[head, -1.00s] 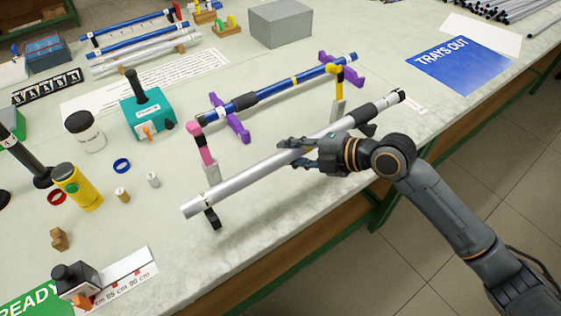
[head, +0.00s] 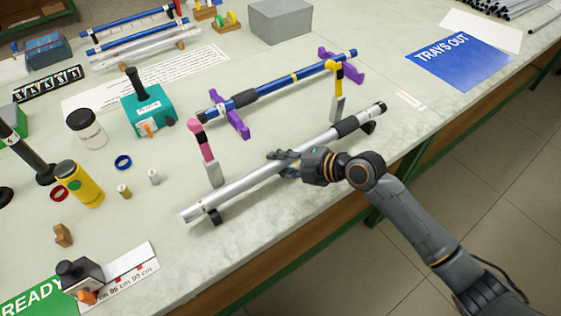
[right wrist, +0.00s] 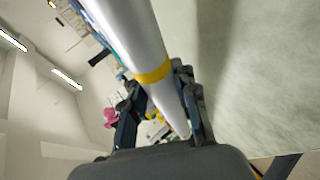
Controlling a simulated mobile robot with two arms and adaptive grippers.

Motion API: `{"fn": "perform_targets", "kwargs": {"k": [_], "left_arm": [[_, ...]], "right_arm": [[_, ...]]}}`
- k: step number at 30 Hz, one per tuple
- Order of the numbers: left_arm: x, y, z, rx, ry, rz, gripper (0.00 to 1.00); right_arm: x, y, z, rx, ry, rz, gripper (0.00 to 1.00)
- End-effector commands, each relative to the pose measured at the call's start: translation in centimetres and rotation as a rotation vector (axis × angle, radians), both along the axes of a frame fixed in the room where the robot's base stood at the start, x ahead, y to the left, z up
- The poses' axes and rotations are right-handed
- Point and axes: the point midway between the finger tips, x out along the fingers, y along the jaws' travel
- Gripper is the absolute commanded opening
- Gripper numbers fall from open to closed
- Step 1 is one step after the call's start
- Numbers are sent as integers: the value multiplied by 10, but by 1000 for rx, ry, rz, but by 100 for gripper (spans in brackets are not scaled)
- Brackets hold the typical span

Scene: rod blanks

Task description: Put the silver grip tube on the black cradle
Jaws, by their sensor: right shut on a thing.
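The silver grip tube (head: 246,181) has a black grip sleeve near its right end and runs diagonally along the table's front part. My right gripper (head: 285,165) is shut around its middle. In the right wrist view the tube (right wrist: 143,45), with a yellow band, passes between the gripper fingers (right wrist: 165,108). The black cradle shows as two dark rests, one under the tube's left end (head: 215,217) and one by its right end (head: 369,127). The tube lies over both rests; I cannot tell whether it touches them. My left gripper is not in view.
Behind the tube stand a pink-topped post (head: 207,152) and a yellow-topped post (head: 337,95). A blue tube (head: 275,90) rests on a purple cradle (head: 238,122) farther back. A teal block (head: 147,112), jars and small parts stand left. The table's front edge is close.

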Motion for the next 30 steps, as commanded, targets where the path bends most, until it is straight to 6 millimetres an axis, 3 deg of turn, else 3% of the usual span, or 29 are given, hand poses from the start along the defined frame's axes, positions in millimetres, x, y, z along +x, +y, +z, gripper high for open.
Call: {"fn": "perform_targets", "kwargs": {"k": [8,9,12,22,27,30], "left_arm": [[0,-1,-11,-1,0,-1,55],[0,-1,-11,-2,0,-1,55],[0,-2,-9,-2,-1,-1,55],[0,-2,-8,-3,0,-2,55],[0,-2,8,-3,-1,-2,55],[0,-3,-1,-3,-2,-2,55]], "right_arm": [[0,0,-8,0,-1,0,0],[0,0,-8,0,-1,0,30],[0,0,-7,0,0,0,51],[0,0,-5,0,0,0,51],[0,0,8,2,1,-1,51],[-8,-18,10,-4,-4,-1,51]]}}
